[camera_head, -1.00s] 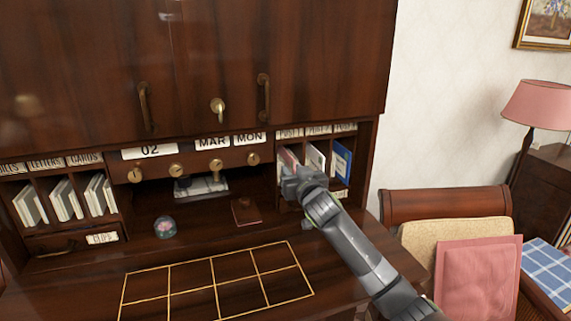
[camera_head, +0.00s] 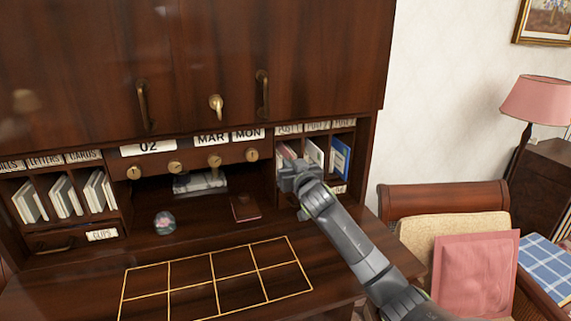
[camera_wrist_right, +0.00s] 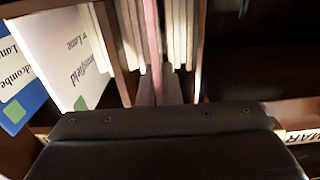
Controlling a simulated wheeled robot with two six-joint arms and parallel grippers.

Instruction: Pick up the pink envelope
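The pink envelope (camera_wrist_right: 152,32) stands on edge among white envelopes in a pigeonhole of the desk. In the right wrist view it is a thin pink strip running down between the two dark fingers. My right gripper (camera_wrist_right: 159,88) has its fingers close together, one on each side of the strip, and appears shut on it. In the head view my right gripper (camera_head: 290,172) is at the front of the right-hand pigeonholes, hiding the envelope's lower part. My left gripper is not in view.
White envelopes (camera_wrist_right: 180,35) stand close beside the pink one. Wooden dividers (camera_wrist_right: 113,50) flank the slot. A blue envelope (camera_head: 340,160) stands further right. A glass ball (camera_head: 164,222) and a dark red booklet (camera_head: 245,208) lie on the desk. The gold-lined grid (camera_head: 215,285) is empty.

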